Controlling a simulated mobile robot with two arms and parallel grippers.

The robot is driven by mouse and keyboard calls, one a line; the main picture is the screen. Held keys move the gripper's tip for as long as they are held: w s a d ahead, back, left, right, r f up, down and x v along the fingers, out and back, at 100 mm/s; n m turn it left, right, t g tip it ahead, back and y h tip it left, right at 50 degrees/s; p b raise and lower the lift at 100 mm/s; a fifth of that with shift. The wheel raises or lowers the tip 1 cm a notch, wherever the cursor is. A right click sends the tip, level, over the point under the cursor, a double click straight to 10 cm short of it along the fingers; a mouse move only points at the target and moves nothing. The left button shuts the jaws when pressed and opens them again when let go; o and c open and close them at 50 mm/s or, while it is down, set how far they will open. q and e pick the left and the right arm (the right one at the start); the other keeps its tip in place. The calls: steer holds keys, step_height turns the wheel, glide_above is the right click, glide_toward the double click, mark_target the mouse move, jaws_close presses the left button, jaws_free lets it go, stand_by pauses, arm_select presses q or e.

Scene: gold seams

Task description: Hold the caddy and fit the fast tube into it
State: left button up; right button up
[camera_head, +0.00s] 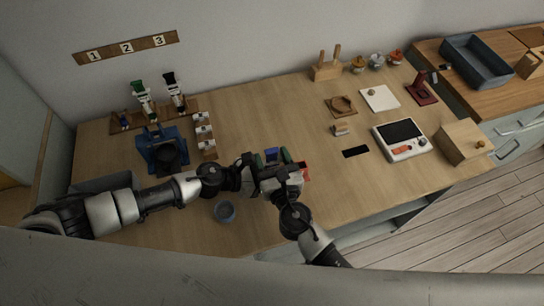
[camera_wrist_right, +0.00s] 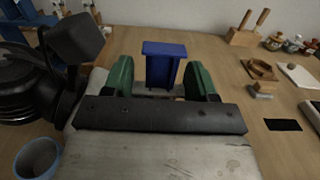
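A blue upright piece (camera_wrist_right: 163,62) with a wider top stands just past the fingers of my right gripper (camera_wrist_right: 162,82). It also shows in the head view (camera_head: 271,155). The two green fingers are apart, with a gap visible beside the blue piece. In the head view my right gripper (camera_head: 272,160) is over the front middle of the table. A red-edged thing (camera_head: 305,171) shows beside it, mostly hidden by the gripper. My left gripper (camera_head: 245,178) is close to the left of the right one; its fingertips are not clear. I cannot tell which thing is the caddy or the tube.
A blue-grey cup (camera_head: 225,211) stands near the front edge, below my left arm. A blue machine (camera_head: 162,150) and a wooden rack (camera_head: 155,115) are at the left. A white device (camera_head: 401,140) and a wooden box (camera_head: 463,142) are at the right.

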steer(key=o, duration=0.5)
steer(key=shift+f, duration=0.2)
steer(key=shift+c, duration=0.4)
steer(key=shift+c, duration=1.1)
steer(key=shift+v, duration=2.5)
steer(key=shift+s, duration=0.1)
